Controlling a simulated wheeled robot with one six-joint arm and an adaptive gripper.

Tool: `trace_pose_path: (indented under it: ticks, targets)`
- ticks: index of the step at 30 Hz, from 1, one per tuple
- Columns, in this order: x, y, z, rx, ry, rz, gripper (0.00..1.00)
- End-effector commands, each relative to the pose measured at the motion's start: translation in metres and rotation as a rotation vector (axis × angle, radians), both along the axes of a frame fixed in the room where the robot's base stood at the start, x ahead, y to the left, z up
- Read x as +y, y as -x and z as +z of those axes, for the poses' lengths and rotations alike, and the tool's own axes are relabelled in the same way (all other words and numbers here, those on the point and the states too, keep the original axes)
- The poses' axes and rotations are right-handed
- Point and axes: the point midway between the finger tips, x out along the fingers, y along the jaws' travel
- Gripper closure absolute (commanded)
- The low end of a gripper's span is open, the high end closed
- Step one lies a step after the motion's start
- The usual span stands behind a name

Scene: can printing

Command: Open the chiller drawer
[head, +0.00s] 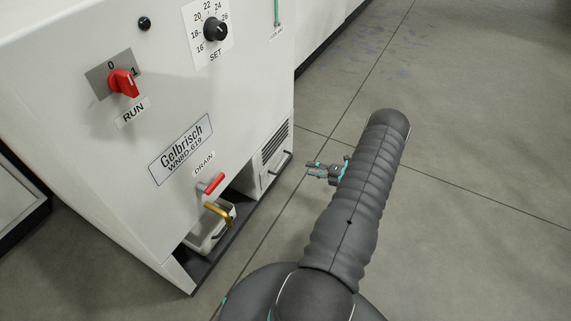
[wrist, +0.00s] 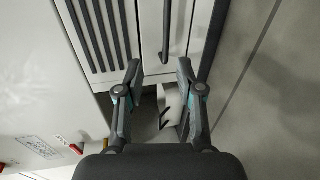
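The chiller is the white cabinet (head: 165,60) on the left of the head view. Low at its right end, below a vented grille (head: 274,141), is a pale drawer front (head: 266,178) with a dark bar handle (head: 281,163). The drawer looks shut. My gripper (head: 311,169) is to the right of the handle, apparently clear of it. In the wrist view my gripper (wrist: 160,62) is open and empty. The handle (wrist: 166,35) runs down the picture, its end appearing between the fingertips. No contact shows, but the depth gap is hard to judge.
A red drain lever (head: 212,184) and brass spout (head: 217,212) stick out above a white container (head: 208,232) in the chiller's recess. A red RUN switch (head: 123,83) and black SET knob (head: 215,29) are higher up. Grey floor (head: 480,180) to the right is clear.

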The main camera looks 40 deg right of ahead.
Motion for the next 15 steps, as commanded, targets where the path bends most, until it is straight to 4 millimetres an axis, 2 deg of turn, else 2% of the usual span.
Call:
trace_pose_path:
  ticks: [3, 7, 15]
  targets:
    - [-0.004, 0.005, -0.011, 0.005, -0.038, -0.036, 0.63]
    - [-0.002, -0.003, -0.014, 0.006, -0.046, -0.041, 0.63]
    - [0.016, -0.044, -0.023, 0.007, -0.044, -0.038, 0.63]
